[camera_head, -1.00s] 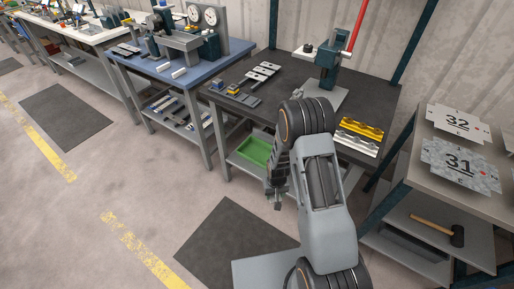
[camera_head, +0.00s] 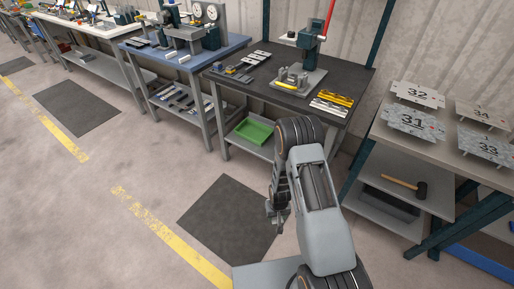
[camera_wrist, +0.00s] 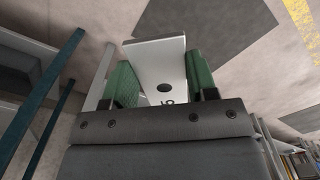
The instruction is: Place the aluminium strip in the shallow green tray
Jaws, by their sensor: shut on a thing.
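My gripper (camera_wrist: 160,88) is shut on a flat, pale metal strip, the aluminium strip (camera_wrist: 158,58), in the wrist view. The strip has a dark round hole and a dark marking near the jaws, and sticks out beyond the green finger pads. In the head view my gripper (camera_head: 276,222) hangs low beside my arm, over the floor; the strip cannot be made out there. The shallow green tray (camera_head: 254,130) sits on the lower shelf of the dark-topped bench, beyond and to the left of my gripper, partly next to my arm.
The dark bench (camera_head: 255,83) carries a press (camera_head: 308,50), yellow and silver blocks (camera_head: 331,102) and small plates. A rack at right holds numbered plates (camera_head: 417,92) and a mallet (camera_head: 404,187). Open floor and a dark mat (camera_head: 228,215) lie at left.

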